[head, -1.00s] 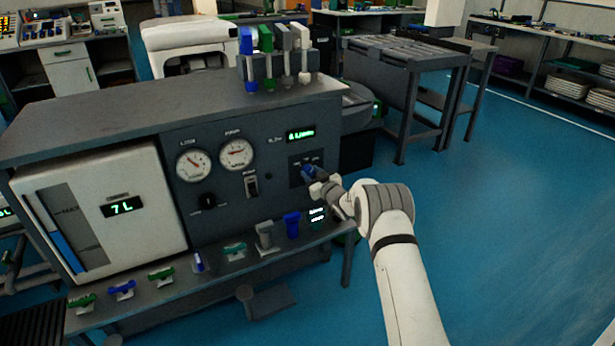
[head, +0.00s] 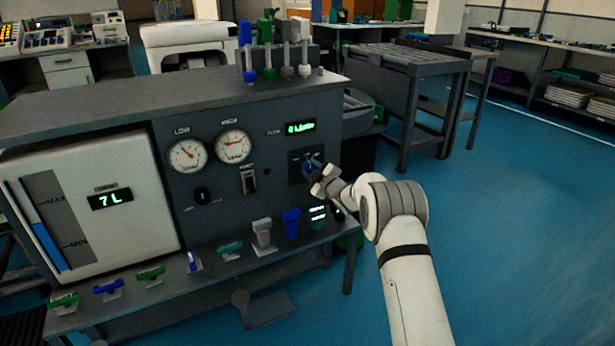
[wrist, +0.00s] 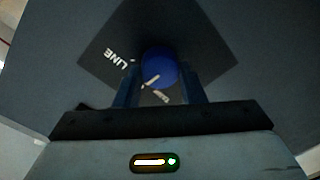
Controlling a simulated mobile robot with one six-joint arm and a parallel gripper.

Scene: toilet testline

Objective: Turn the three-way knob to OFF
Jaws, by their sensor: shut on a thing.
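The three-way knob is a round blue knob (wrist: 159,68) on a dark square plate (wrist: 205,45) in the wrist view. A white pointer line on the knob aims toward the lower left in that view. The word LINE shows at the plate's left; another label below the knob is partly hidden and unreadable. My gripper (wrist: 160,85) has a finger on each side of the knob and is shut on it. In the head view my gripper (head: 318,176) reaches the plate (head: 296,172) at the panel's right and mostly covers the knob.
The dark panel also carries two gauges (head: 210,152), a black dial (head: 202,196), a switch (head: 249,180) and a green display (head: 301,127). A shelf (head: 215,262) with several coloured parts juts out below. Blue floor (head: 510,220) is clear at the right.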

